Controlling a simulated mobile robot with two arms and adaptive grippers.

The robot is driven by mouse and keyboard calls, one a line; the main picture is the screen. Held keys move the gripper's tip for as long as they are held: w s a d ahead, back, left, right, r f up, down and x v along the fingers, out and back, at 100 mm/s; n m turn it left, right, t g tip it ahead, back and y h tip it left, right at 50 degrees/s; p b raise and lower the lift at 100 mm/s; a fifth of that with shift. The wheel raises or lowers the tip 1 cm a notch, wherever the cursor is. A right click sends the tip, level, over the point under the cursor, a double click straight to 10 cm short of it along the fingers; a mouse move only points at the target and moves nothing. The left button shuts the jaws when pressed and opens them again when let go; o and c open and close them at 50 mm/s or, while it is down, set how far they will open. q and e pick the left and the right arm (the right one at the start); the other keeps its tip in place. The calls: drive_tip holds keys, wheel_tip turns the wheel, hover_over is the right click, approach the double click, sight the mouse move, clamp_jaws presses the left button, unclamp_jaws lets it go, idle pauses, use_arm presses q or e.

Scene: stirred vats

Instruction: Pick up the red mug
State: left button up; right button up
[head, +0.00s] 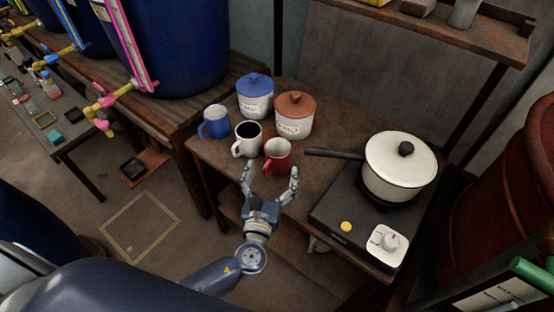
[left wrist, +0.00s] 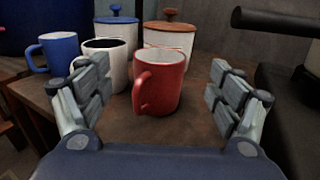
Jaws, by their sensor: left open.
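The red mug (head: 278,157) stands upright on the wooden table (head: 213,158), near its front edge, with its handle toward the left. In the left wrist view the red mug (left wrist: 160,82) is centred between the spread fingers, closer to the camera than the other mugs. My left gripper (head: 270,180) is open and empty, just in front of the mug, and its fingers do not appear to touch it. It also shows in the left wrist view (left wrist: 160,95), with one finger on each side. My right gripper is not in view.
A white mug (head: 247,139) stands close left of the red one, and a blue mug (head: 214,122) further left. Behind are a blue-lidded jar (head: 255,97) and a brown-lidded jar (head: 294,116). A lidded pot (head: 398,167) sits on a hotplate (head: 334,216), its handle pointing toward the mugs.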

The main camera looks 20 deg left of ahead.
sight(280, 139)
use_arm(q)
drive_tip(key=w, duration=0.6)
drive_tip(key=w+a, duration=0.1)
drive_tip(key=w, duration=0.2)
drive_tip(key=shift+f+p, duration=0.2)
drive_tip(key=shift+p, duration=0.1)
drive_tip(key=shift+s, duration=0.1)
drive_tip(key=c, duration=1.6)
drive_tip(key=shift+r, duration=0.1)
